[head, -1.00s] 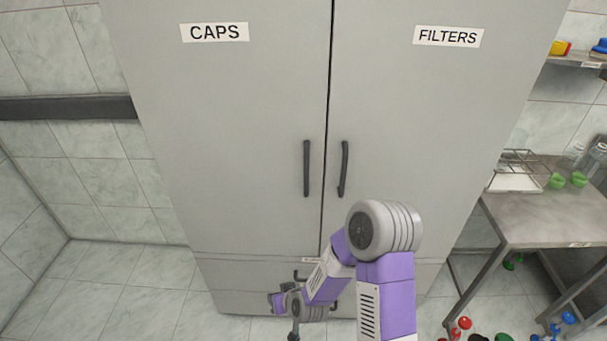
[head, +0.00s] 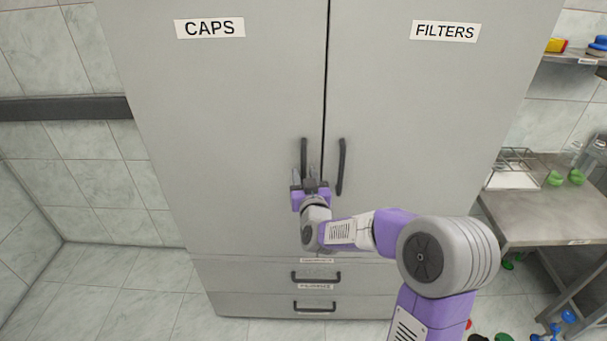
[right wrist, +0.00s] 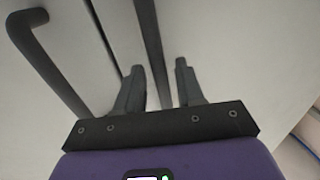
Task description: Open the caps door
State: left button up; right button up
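The caps door (head: 220,120) is the left door of a tall grey cabinet, under a CAPS label (head: 209,28). It is closed, flush with the other door. Its dark vertical handle (head: 304,150) stands near the middle seam. My right gripper (head: 305,174) is at the lower part of this handle, fingers pointing up and towards the door. In the right wrist view the fingers (right wrist: 159,67) are apart, with the handle (right wrist: 150,40) showing between them. I cannot tell whether either finger touches it. The left gripper is not in view.
The filters door (head: 430,120), also closed, has its own handle (head: 342,166) close to the right. Drawers with horizontal handles (head: 316,278) are below. A metal table (head: 550,220) stands to the right. The tiled floor at left (head: 110,290) is clear.

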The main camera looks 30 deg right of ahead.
jog(key=shift+x, duration=0.8)
grip_shut()
